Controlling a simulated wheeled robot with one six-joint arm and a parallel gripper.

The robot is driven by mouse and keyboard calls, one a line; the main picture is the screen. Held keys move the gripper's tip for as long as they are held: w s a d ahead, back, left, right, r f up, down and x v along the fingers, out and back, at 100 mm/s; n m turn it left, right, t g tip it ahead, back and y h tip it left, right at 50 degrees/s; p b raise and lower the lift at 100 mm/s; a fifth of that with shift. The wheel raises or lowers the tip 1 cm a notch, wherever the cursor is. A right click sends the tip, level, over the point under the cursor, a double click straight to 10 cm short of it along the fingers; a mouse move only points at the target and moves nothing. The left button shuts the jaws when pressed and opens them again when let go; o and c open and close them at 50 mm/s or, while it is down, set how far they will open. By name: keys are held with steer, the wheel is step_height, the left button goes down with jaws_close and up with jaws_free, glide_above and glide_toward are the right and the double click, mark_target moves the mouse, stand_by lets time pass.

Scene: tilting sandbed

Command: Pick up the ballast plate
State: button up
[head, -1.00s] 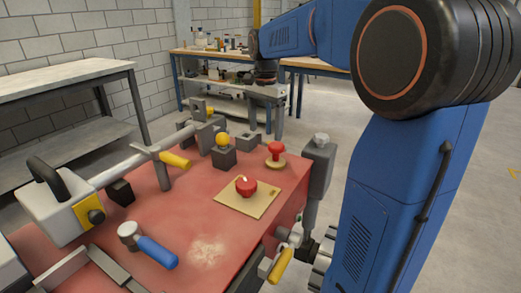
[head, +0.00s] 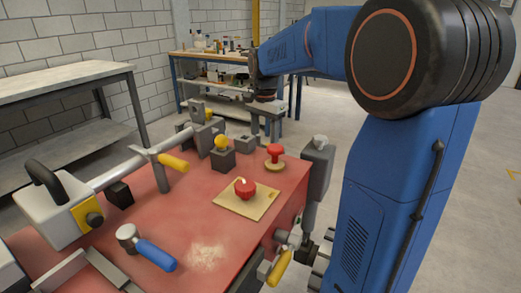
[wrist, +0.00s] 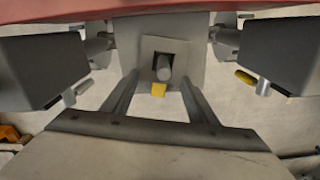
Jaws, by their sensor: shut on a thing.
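My gripper (head: 265,122) hangs beyond the far end of the red sandbed (head: 150,215) in the head view, where it is small and its fingertips are hard to make out. In the wrist view two grey fingers of my gripper (wrist: 160,82) reach up from a dark crossbar to a pale grey square plate, which I take to be the ballast plate (wrist: 188,45). A round peg and a small yellow tip show at its middle. The gripper is shut on it. The exact contact is hard to see, and I cannot single out the plate in the head view.
Dark blocks (wrist: 40,65) flank the plate in the wrist view, with the red edge above.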

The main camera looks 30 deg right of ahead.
mark_target(265, 146)
step_height(265, 146, up, 18)
stand_by(2.2)
steer(key=shift+r, duration=0.1)
